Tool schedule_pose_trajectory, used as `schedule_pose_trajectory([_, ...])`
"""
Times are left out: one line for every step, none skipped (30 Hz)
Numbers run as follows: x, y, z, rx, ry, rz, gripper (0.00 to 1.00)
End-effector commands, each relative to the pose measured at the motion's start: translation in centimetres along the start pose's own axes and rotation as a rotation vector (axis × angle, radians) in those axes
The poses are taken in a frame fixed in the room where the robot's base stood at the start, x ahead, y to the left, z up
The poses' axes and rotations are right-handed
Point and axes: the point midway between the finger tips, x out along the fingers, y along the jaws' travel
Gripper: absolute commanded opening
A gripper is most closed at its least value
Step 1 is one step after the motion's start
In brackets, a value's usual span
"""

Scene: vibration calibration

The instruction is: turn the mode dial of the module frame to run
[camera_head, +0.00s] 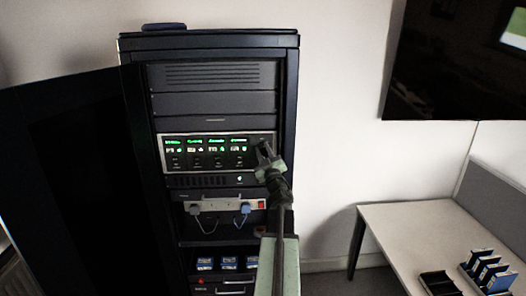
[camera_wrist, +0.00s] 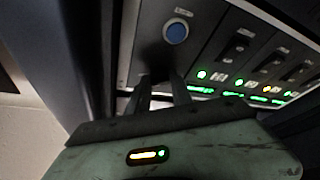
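The module frame (camera_head: 205,137) is a grey panel across the rack, with several modules showing green displays and small lights. It also shows close up in the wrist view (camera_wrist: 209,55), turned over. My gripper (camera_head: 265,152) is at the right end of the module frame in the head view. In the wrist view, its two dark fingers (camera_wrist: 160,86) stand apart, with their tips close to the end panel, near a dark patch. I cannot make out the mode dial or its setting there. A round blue button (camera_wrist: 176,31) sits on the same end panel.
The black rack (camera_head: 289,100) stands against a white wall, its door (camera_head: 70,180) open on the left. Below the module frame is a power strip (camera_head: 230,204) with two plugs. A table (camera_head: 415,225) with trays stands right, under a wall screen (camera_head: 455,70).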

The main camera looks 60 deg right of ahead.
Motion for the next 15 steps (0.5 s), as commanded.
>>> schedule_pose_trajectory([0.0, -0.01, 0.0, 0.0, 0.0, 0.0, 0.05])
schedule_pose_trajectory([0.0, -0.01, -0.01, 0.0, 0.0, 0.0, 0.0])
schedule_pose_trajectory([0.0, -0.02, -0.01, 0.0, 0.0, 0.0, 0.0])
schedule_pose_trajectory([0.0, -0.02, -0.01, 0.0, 0.0, 0.0, 0.0])
schedule_pose_trajectory([0.0, -0.02, -0.01, 0.0, 0.0, 0.0, 0.0])
schedule_pose_trajectory([0.01, -0.02, -0.02, -0.001, 0.0, -0.001, 0.0])
schedule_pose_trajectory([0.01, -0.01, -0.03, -0.003, 0.0, -0.002, 0.0])
schedule_pose_trajectory([0.01, 0.0, -0.04, -0.006, 0.0, -0.003, 0.0])
schedule_pose_trajectory([0.02, 0.02, -0.05, -0.011, 0.0, -0.005, 0.0])
schedule_pose_trajectory([0.03, 0.04, -0.07, -0.016, 0.0, -0.007, 0.0])
schedule_pose_trajectory([0.04, 0.06, -0.08, -0.022, -0.001, -0.01, 0.0])
schedule_pose_trajectory([0.05, 0.09, -0.1, -0.034, -0.001, -0.014, 0.0])
schedule_pose_trajectory([0.06, 0.11, -0.12, -0.045, -0.001, -0.019, 0.0])
schedule_pose_trajectory([0.07, 0.14, -0.14, -0.056, -0.001, -0.024, 0.0])
schedule_pose_trajectory([0.09, 0.17, -0.17, -0.076, -0.002, -0.032, 0.0])
